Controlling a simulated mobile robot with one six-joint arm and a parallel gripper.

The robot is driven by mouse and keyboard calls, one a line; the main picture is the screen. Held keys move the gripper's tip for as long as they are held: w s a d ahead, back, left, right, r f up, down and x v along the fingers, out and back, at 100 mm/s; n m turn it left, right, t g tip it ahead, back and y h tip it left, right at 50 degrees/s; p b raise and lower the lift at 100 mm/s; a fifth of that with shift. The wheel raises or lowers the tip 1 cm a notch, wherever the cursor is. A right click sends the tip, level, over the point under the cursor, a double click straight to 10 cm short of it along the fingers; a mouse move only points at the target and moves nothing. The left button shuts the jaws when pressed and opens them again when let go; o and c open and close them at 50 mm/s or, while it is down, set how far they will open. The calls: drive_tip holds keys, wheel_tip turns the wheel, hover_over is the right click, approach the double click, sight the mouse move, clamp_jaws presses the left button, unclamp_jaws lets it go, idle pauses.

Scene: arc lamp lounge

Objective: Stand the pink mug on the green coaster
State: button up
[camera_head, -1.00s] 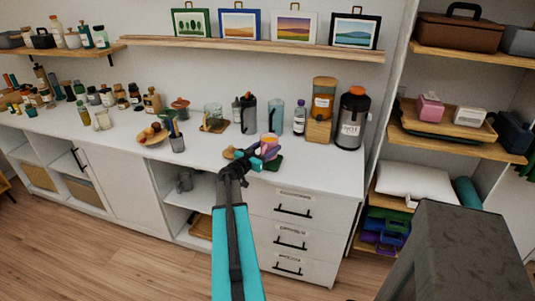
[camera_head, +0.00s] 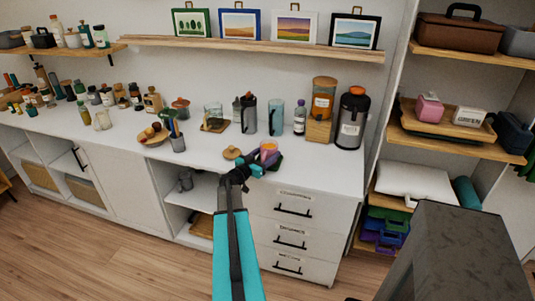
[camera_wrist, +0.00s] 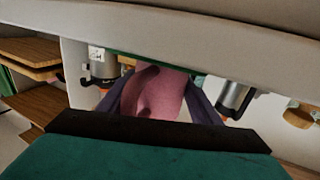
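The pink mug (camera_head: 268,148) stands upright at the front of the white counter, with an orange-toned inside. The green coaster (camera_head: 277,163) shows as a dark green edge at the mug's foot; the mug hides most of it. My gripper (camera_head: 265,157) reaches in from the front, low at the mug. In the wrist view, which looks upside down, the pink mug (camera_wrist: 155,97) with its handle fills the space between my two dark fingers, which lie against its sides. A green strip (camera_wrist: 125,55) of the coaster shows at the mug's base. Any gap under the mug is hidden.
A round wooden piece (camera_head: 232,153) lies just left of the mug. The counter right of the mug is clear.

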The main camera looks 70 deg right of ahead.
drive_tip(key=o, duration=0.4)
drive_tip(key=shift+c, duration=0.2)
drive_tip(key=shift+r, duration=0.15)
drive_tip(key=b+v, duration=0.2)
drive_tip(key=v, duration=1)
idle(0.5)
